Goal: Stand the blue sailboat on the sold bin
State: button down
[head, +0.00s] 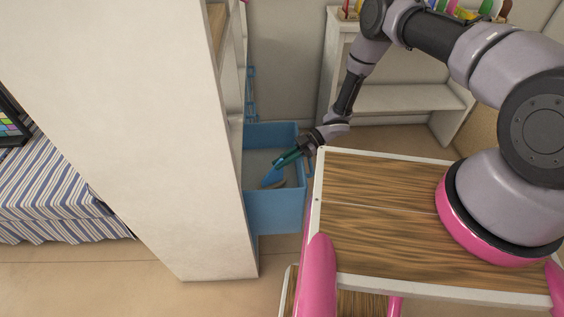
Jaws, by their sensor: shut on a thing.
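The blue sailboat (271,177) shows a blue sail and a tan hull, low inside an open blue bin (275,212). The bin stands just right of a tall white panel, and I see no readable label on it. My gripper (284,161) reaches down into the bin from the upper right and is shut on the upper part of the sailboat. The sail looks tilted. I cannot tell whether the hull touches the bin floor. The panel hides the bin's left side.
The tall white panel (150,130) stands close to the bin's left. A striped cloth (55,195) lies at the far left. A white shelf unit (400,98) with colourful items on top stands behind. Bare floor (215,298) shows in front.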

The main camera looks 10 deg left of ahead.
jog(key=shift+w+d+f+t, duration=0.15)
jog(key=shift+d+f, duration=0.1)
jog(key=shift+f, duration=0.25)
jog(key=shift+s+d+f+t, duration=0.1)
jog(key=shift+d+f+t, duration=0.1)
jog(key=shift+f, duration=0.25)
jog(key=c, duration=0.8)
grip_release()
jog(key=shift+c, duration=0.2)
jog(key=a+r+v, duration=0.1)
jog(key=v, duration=1.3)
jog(key=shift+w+r, duration=0.45)
